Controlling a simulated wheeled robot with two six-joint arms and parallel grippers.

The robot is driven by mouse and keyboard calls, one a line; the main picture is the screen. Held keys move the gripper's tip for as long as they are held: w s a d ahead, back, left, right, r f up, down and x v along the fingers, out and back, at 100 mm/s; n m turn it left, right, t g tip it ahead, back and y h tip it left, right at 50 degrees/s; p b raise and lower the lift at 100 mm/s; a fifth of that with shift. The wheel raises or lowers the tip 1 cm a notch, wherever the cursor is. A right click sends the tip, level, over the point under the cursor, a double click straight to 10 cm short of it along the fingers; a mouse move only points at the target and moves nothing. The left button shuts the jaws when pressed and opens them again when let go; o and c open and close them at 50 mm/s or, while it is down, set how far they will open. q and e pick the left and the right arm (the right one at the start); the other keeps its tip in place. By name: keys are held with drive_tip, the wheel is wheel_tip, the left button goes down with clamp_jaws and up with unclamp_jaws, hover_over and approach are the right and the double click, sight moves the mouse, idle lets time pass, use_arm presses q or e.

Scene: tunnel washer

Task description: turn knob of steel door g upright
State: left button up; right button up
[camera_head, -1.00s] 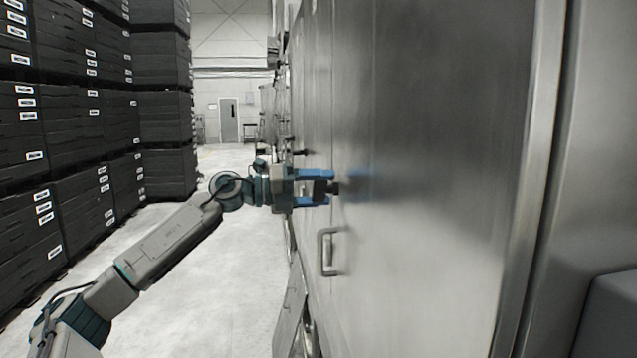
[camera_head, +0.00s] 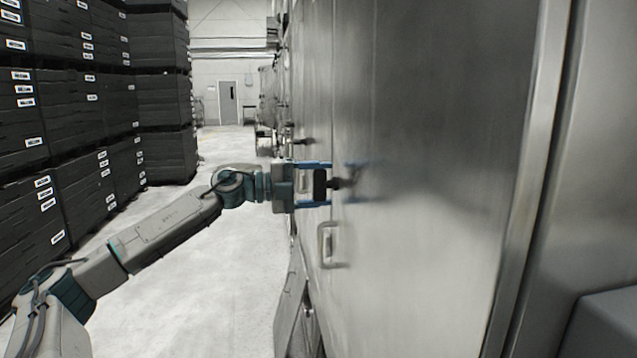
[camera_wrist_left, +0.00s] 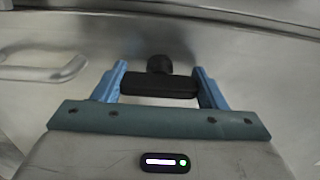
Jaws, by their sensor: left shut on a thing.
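The black knob (camera_head: 320,186) sits on the steel door (camera_head: 420,150) on the right of the head view. Its bar looks upright there, and a short dark stem joins it to the door. My left gripper (camera_head: 322,184) reaches it from the left, with one blue finger above the bar and one below. In the left wrist view the knob (camera_wrist_left: 158,87) spans the space between the two blue fingers of my left gripper (camera_wrist_left: 160,84), which is shut on the bar's ends. My right gripper is not in view.
A steel handle (camera_head: 326,245) sits on the door below the knob; a steel handle (camera_wrist_left: 45,72) also shows left of the gripper in the wrist view. Stacked black crates (camera_head: 70,120) line the left side. The pale floor (camera_head: 190,270) between is clear.

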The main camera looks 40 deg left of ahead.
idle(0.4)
use_arm(q)
drive_tip(key=o, duration=1)
drive_tip(key=shift+a+f, duration=0.1)
drive_tip(key=b+v, duration=1)
drive_tip(key=b, duration=0.8)
drive_tip(key=shift+s+a+b, duration=0.15)
drive_tip(key=shift+s+b, duration=0.15)
